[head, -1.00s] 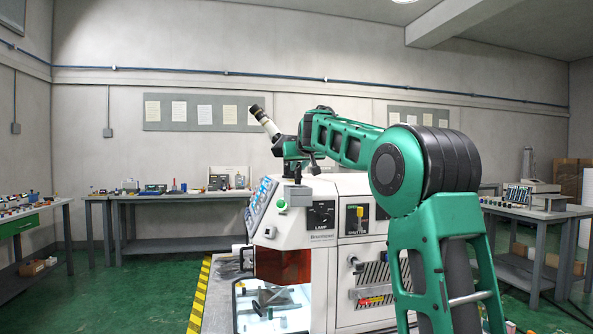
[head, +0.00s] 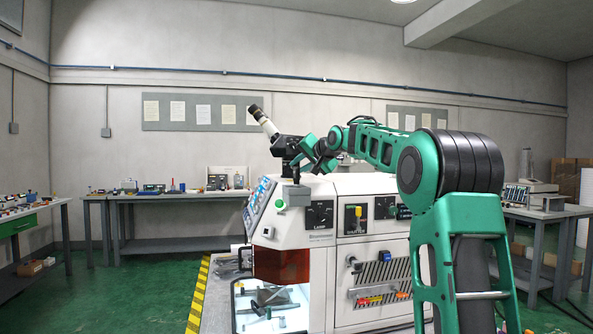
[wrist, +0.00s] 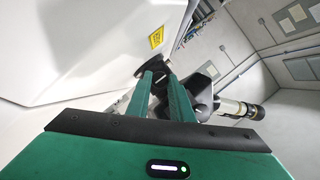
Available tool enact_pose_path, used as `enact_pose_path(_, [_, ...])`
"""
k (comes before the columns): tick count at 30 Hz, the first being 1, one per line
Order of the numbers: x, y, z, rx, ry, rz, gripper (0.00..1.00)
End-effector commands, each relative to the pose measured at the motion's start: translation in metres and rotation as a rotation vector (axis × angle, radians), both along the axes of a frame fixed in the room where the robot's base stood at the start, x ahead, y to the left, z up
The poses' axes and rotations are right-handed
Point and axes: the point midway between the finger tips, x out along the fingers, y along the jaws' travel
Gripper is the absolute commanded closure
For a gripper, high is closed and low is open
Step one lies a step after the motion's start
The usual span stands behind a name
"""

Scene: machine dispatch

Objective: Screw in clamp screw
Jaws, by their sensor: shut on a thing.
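In the wrist view, the two green fingers of my gripper (wrist: 159,78) are close together at a dark knob, the clamp screw (wrist: 152,67). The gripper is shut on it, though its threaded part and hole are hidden. The white-and-black microscope eyepiece tube (wrist: 240,108) lies just right of the fingers. In the head view, my gripper (head: 308,150) is at the dark mount (head: 286,147) under the tilted eyepiece tube (head: 263,122), on top of the white machine. The screw is too small to make out there.
The white machine (head: 320,190) stands below my arm, with a sloped screen panel (head: 262,203) and front knobs. A yellow warning label (wrist: 156,37) is on its housing. Benches (head: 165,196) line the back wall. Green floor is open at left.

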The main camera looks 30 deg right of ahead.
Motion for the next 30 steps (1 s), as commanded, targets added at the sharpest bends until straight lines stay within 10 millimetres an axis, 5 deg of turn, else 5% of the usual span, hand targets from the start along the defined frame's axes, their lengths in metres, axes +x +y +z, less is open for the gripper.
enact_pose_path(15, [-0.0011,-0.0037,-0.0054,0.371,-0.102,-0.001,1.0])
enact_pose_path(30, [-0.0012,-0.0047,-0.0069,0.467,-0.128,-0.003,1.0])
